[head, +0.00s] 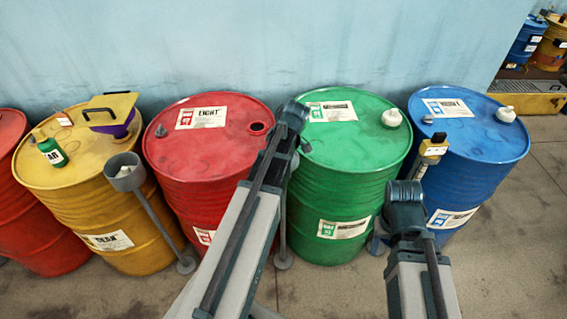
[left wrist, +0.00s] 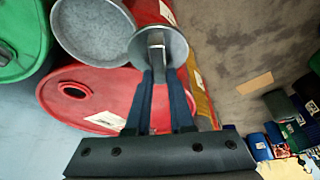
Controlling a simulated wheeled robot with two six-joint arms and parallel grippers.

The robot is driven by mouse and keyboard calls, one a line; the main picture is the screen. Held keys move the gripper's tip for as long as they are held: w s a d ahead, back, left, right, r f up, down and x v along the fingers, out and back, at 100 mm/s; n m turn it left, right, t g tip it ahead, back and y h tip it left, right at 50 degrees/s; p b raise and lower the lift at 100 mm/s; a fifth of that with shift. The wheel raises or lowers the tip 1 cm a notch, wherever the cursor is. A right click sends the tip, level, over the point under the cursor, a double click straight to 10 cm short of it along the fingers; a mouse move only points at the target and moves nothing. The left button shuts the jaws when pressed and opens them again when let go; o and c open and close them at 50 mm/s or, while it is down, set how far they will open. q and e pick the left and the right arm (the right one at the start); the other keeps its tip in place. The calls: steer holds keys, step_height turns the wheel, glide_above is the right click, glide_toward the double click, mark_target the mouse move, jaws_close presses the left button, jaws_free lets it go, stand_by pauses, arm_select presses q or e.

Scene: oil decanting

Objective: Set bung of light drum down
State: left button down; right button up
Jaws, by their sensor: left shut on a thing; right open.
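The light drum is the red drum (head: 233,113) with the "LIGHT" label, left of the middle in the head view. Its bung hole (head: 258,128) is open, and it also shows dark in the left wrist view (left wrist: 75,90). My left gripper (left wrist: 158,72) is shut on the round grey bung (left wrist: 178,48), held beside a round grey dish (left wrist: 93,30) in the left wrist view. I cannot tell whether the bung touches the dish. In the head view my left arm hides the bung and dish. My right gripper (head: 420,172) is open near the blue drum, its fingertips barely visible.
A yellow drum (head: 85,185) bears a green bottle (head: 52,152) and a yellow-purple funnel (head: 115,113). A grey cup stand (head: 125,172) stands before it. Green (head: 350,150) and blue (head: 470,140) drums have white caps. A yellow device (head: 433,147) rises beyond my right gripper.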

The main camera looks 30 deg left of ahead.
arm_select(q)
steer(key=s+m+t, duration=0.1)
steer(key=m, duration=0.1)
steer(key=s+d+m+t, duration=0.1)
steer(key=m, duration=0.2)
steer(key=s+d+m+t, duration=0.1)
steer(key=m, duration=0.1)
steer(key=shift+d+r+m+h, duration=0.15)
steer(key=shift+d+m+h, duration=0.05)
steer(key=shift+m+h, duration=0.1)
steer(key=d+m+h, duration=0.1)
steer(key=m, duration=0.2)
steer(key=s+d+m+t+h, duration=0.1)
steer(key=m, duration=0.2)
steer(key=d+m+t+h, duration=0.1)
steer(key=m, duration=0.2)
steer(key=shift+s+r+m, duration=0.15)
steer(key=shift+s+m, duration=0.15)
steer(key=shift+w+a, duration=0.1)
steer(key=shift+a, duration=0.05)
